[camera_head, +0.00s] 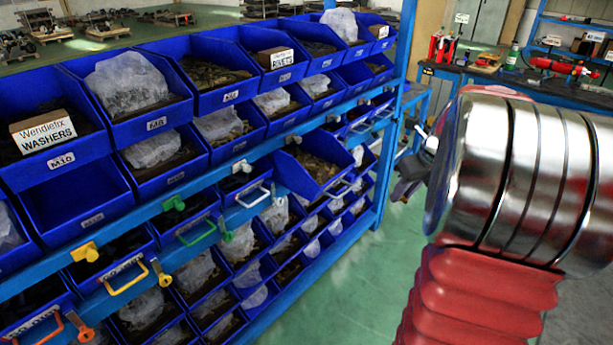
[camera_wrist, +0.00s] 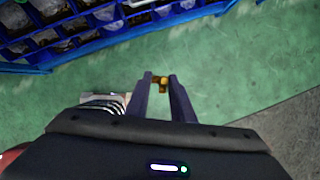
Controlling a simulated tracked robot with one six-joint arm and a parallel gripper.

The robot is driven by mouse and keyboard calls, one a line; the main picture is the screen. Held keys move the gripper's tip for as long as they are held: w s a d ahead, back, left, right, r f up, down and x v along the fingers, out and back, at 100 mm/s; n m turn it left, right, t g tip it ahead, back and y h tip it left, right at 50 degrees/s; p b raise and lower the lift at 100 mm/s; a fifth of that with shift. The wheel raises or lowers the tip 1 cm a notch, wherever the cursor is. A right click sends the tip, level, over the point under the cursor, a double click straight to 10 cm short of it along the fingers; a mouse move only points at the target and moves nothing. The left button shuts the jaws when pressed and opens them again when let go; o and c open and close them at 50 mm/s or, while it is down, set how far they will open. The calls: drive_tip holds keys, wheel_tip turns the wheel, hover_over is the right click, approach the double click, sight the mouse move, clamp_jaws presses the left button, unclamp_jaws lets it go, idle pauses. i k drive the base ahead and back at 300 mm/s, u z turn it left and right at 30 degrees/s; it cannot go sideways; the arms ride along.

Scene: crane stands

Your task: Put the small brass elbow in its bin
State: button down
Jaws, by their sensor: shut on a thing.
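My gripper (camera_wrist: 160,78) is shut on the small brass elbow (camera_wrist: 162,84), which shows between the two dark fingertips in the wrist view. The elbow is held in the air, with green floor behind it. In the head view my arm fills the right side, and the elbow cannot be made out there. Blue bins stand in rows on a rack at the left. One blue bin (camera_head: 318,167) sticks out from its row and holds small brownish parts. I cannot tell which bin is the elbow's.
Coloured handles, such as a yellow one (camera_head: 127,279), stick out along the front. A workbench with red tools (camera_head: 442,46) stands at the back. The green floor (camera_head: 400,230) beside the rack is clear.

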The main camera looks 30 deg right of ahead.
sight(321, 165)
drive_tip(key=z, duration=0.35)
drive_tip(key=i, duration=1.05)
drive_tip(key=u, duration=0.35)
